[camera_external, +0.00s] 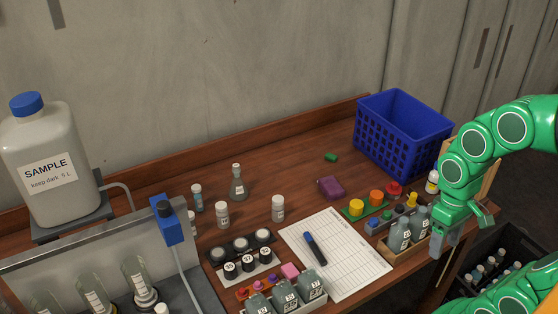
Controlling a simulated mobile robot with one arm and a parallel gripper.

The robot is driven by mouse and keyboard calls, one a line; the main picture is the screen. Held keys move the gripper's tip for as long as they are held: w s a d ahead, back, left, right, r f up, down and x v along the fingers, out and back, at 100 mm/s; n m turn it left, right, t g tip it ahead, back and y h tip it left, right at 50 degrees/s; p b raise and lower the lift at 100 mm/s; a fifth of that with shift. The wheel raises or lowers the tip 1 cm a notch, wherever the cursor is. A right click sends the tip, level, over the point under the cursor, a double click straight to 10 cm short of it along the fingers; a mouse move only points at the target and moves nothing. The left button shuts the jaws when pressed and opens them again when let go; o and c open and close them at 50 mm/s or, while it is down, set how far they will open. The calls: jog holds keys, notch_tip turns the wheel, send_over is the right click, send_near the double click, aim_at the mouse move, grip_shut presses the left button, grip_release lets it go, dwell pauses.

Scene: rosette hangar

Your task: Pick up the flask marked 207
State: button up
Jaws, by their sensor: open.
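A small conical glass flask (239,186) stands upright towards the back of the wooden table, left of centre. It has a pale label whose number is too small for me to read surely. Several clear glass vessels (138,276) with white labels sit in the rack at the lower left; their marks are not readable. My gripper (437,252) hangs at the table's right side, by the tray of grey bottles (400,234). It is open and far to the right of the conical flask; nothing shows between its fingers.
White-capped jars (278,208) and (222,215) stand near the flask. A paper sheet (345,268) with a marker (315,248), a purple block (330,187) and a blue basket (403,138) lie rightward. A large SAMPLE jug (52,150) stands left. Bare wood surrounds the flask's right side.

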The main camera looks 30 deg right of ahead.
jog(key=w+a+r+m+y, duration=0.2)
jog(key=w+a+y, duration=0.1)
jog(key=w+a, duration=0.6)
jog(key=w+a+r+m+y, duration=0.15)
jog(key=w+a+y, duration=0.25)
jog(key=w+a, duration=0.55)
jog(key=m+t+y, duration=0.5)
jog(key=m+y, duration=0.1)
jog(key=m, duration=0.7)
send_over(239, 172)
jog(key=s+a, duration=0.2)
jog(key=s, duration=1.2)
notch_tip(239, 172, down, 5)
jog(key=w+d+f+m+t+h, duration=0.1)
jog(key=w+d+f+m+t, duration=0.1)
jog(key=w+d+f+m, duration=0.3)
jog(key=w+d+f+m+t+h, duration=0.1)
jog(key=w+d+f+m+t, duration=0.2)
jog(key=w+f, duration=0.5)
jog(key=shift+m, duration=0.45)
jog(key=shift+s+a+r+x, duration=0.1)
jog(key=shift+s+a+x, duration=0.1)
jog(key=shift+x, duration=1.2)
jog(key=shift+s+a+r+x, duration=0.1)
jog(key=shift+s+a+x, duration=0.1)
jog(key=shift+x, duration=1.2)
jog(key=shift+s+a+r+x, duration=0.15)
jog(key=shift+s+x, duration=0.1)
jog(key=shift+x, duration=1.15)
grip_shut()
